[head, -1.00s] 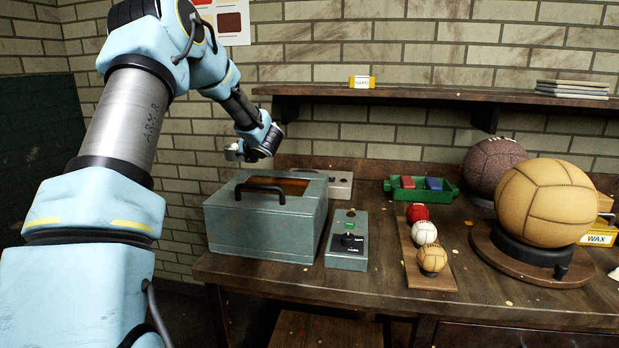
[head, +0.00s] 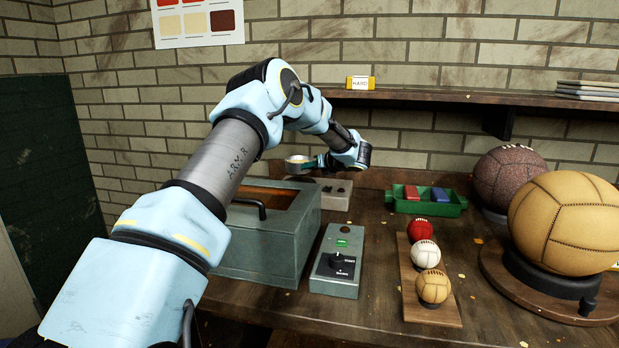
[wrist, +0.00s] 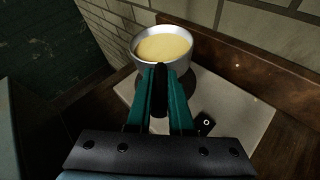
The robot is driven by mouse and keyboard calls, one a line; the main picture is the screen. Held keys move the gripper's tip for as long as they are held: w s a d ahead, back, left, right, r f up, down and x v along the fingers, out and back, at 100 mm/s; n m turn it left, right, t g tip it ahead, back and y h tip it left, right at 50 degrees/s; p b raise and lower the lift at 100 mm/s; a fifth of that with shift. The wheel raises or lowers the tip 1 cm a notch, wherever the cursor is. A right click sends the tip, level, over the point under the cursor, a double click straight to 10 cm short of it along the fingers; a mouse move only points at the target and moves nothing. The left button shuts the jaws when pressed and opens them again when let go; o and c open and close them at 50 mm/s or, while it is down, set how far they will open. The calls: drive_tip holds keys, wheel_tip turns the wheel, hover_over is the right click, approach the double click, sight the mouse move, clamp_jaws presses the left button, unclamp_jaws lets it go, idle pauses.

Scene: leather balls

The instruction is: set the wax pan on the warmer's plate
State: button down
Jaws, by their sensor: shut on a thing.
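The wax pan (wrist: 163,62) is a small round metal pan filled with pale yellow wax, with a dark handle. It looks level. It also shows in the head view (head: 298,160). My gripper (wrist: 160,85) is shut on the pan's handle with its teal fingers; in the head view the gripper (head: 318,161) is behind the grey case. The warmer (head: 338,194) is a pale flat box with dark knobs, partly hidden by the case. In the wrist view the warmer (wrist: 235,108) lies under the pan, which covers much of a dark round plate (wrist: 124,88). The pan appears slightly above it; contact is unclear.
The grey metal case (head: 262,248) with a handle stands in front of the warmer. A control box (head: 338,262) with a green light is right of it. A green tray (head: 427,208), a board with small balls (head: 428,310) and large balls (head: 560,228) fill the right side.

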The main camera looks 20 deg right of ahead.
wheel_tip(320, 180, down, 4)
drive_tip(key=shift+f+p, duration=0.1)
drive_tip(key=shift+p, duration=0.55)
drive_tip(key=shift+f, duration=0.1)
drive_tip(key=shift+f, duration=0.1)
drive_tip(key=c, duration=0.8)
unclamp_jaws()
